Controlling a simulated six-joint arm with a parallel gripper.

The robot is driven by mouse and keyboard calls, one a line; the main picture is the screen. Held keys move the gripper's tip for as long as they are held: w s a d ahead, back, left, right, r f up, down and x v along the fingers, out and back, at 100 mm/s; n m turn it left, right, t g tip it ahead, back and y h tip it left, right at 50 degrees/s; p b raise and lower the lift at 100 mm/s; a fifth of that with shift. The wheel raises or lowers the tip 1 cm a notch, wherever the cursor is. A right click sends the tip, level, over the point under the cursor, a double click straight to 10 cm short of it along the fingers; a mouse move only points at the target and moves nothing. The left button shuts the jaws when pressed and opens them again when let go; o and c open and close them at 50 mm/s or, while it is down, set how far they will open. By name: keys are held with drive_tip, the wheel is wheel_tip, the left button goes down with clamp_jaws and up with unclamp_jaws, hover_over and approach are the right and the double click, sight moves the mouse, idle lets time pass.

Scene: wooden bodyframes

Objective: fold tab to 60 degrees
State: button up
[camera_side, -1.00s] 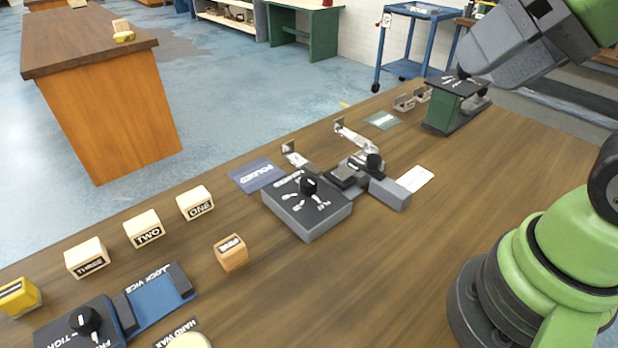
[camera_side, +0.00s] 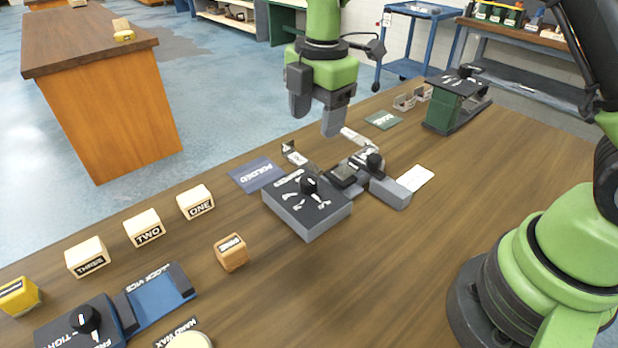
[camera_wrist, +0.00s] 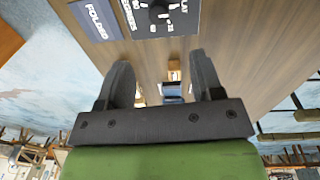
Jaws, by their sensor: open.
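My gripper (camera_side: 316,112) is open and points down above the far edge of the table, beside the folding fixture; its fingers also show in the wrist view (camera_wrist: 163,80). The fixture (camera_side: 388,192) is grey with a black knob (camera_side: 375,160) and holds a silver metal tab (camera_side: 358,140), partly hidden behind a finger. The tab's exact angle cannot be told. A grey dial block (camera_side: 305,222) with a black pointer knob (camera_side: 309,184) stands left of the fixture; in the wrist view the dial (camera_wrist: 158,12) shows angle marks. Another bent silver piece (camera_side: 295,155) lies near the block.
A blue mat (camera_side: 256,174) marked FOLDED lies left of the dial block. A green mat (camera_side: 383,120) and small metal brackets (camera_side: 405,102) lie behind. A green-and-black device (camera_side: 446,110) stands at the back right. Wooden blocks (camera_side: 231,252) and a blue vice (camera_side: 158,300) are at front left.

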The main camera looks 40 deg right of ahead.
sight(309, 179)
drive_tip(key=f+n, duration=0.1)
drive_tip(key=f, duration=0.1)
drive_tip(key=w+f+n, duration=0.1)
drive_tip(key=f, duration=0.1)
drive_tip(key=shift+a+n+g, duration=0.25)
drive_tip(key=shift+n+g, duration=0.05)
drive_tip(key=shift+g, duration=0.1)
wheel_tip(309, 179, down, 10)
drive_tip(key=shift+r, duration=0.15)
drive_tip(key=shift+c, duration=0.3)
drive_tip(key=c, duration=0.9)
drive_tip(key=shift+o, duration=0.2)
